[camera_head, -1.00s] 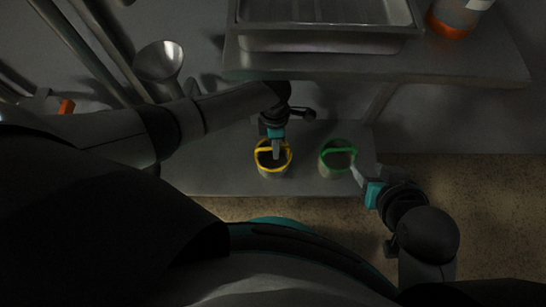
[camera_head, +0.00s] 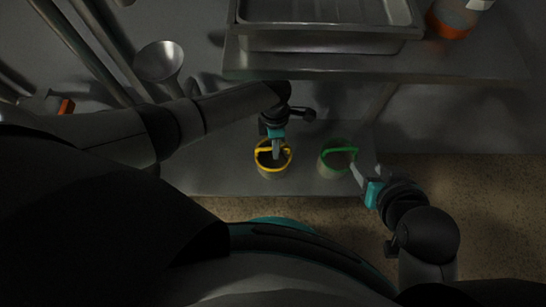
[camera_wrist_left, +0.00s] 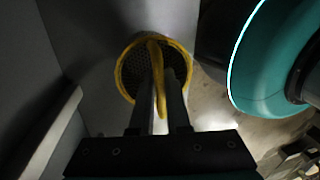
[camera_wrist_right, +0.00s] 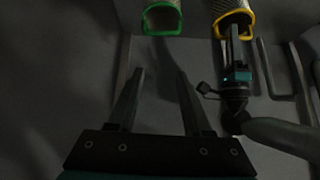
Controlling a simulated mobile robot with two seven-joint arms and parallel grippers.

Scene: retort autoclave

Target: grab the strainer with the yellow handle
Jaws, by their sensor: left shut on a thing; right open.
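The strainer with the yellow handle (camera_head: 273,168) stands on the lower shelf in the head view. It also shows in the left wrist view (camera_wrist_left: 126,74) and the right wrist view (camera_wrist_right: 236,12). My left gripper (camera_head: 276,154) is above it, its fingers shut on the yellow handle (camera_wrist_left: 157,70) that arches over the basket. The strainer with the green handle (camera_head: 336,160) stands to the right on the same shelf and is at the top of the right wrist view (camera_wrist_right: 161,18). My right gripper (camera_head: 355,172) is open and empty beside it, the fingers apart in its own wrist view (camera_wrist_right: 157,78).
The lower shelf (camera_head: 215,175) has bare room left of the strainers. A higher shelf (camera_head: 470,65) above holds a metal tray (camera_head: 330,42) and a bottle with orange contents (camera_head: 445,25). A metal funnel-like piece (camera_head: 158,62) is at the upper left.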

